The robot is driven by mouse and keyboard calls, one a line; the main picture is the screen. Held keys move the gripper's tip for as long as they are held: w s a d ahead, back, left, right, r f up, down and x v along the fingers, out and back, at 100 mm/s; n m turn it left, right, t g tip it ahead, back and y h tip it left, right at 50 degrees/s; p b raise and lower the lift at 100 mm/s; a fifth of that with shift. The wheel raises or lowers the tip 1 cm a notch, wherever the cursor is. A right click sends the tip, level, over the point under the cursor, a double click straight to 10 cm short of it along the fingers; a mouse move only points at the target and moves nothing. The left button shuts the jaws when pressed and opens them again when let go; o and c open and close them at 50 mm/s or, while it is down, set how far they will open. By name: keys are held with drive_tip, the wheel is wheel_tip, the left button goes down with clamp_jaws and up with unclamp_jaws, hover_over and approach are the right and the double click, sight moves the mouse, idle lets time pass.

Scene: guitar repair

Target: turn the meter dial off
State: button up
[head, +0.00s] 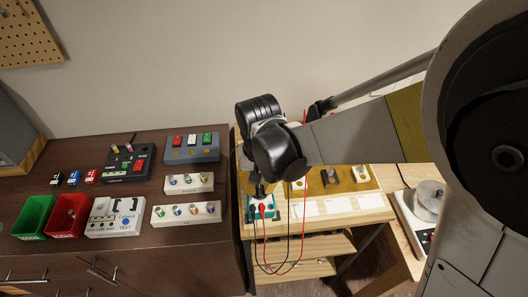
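The meter (254,211) is a teal-edged box at the left end of the light wooden bench, with red and black leads hanging from its front. My gripper (262,190) points down right over the meter, with its tip at or just above the meter's face. The gripper and wrist cover most of the face, so the dial and its setting are hidden. I cannot tell whether the fingers touch the dial or whether they are open or shut.
A brown cabinet (150,262) on the left carries a green bin (34,216), a red bin (67,215), a white tester (115,217) and knob panels (186,212). White cards (340,204) lie right of the meter. A device with a metal pot (428,200) stands at right.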

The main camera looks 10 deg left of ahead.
sight(260, 189)
wheel_tip(260, 189, up, 12)
idle(0.4)
drive_tip(key=shift+f, duration=0.1)
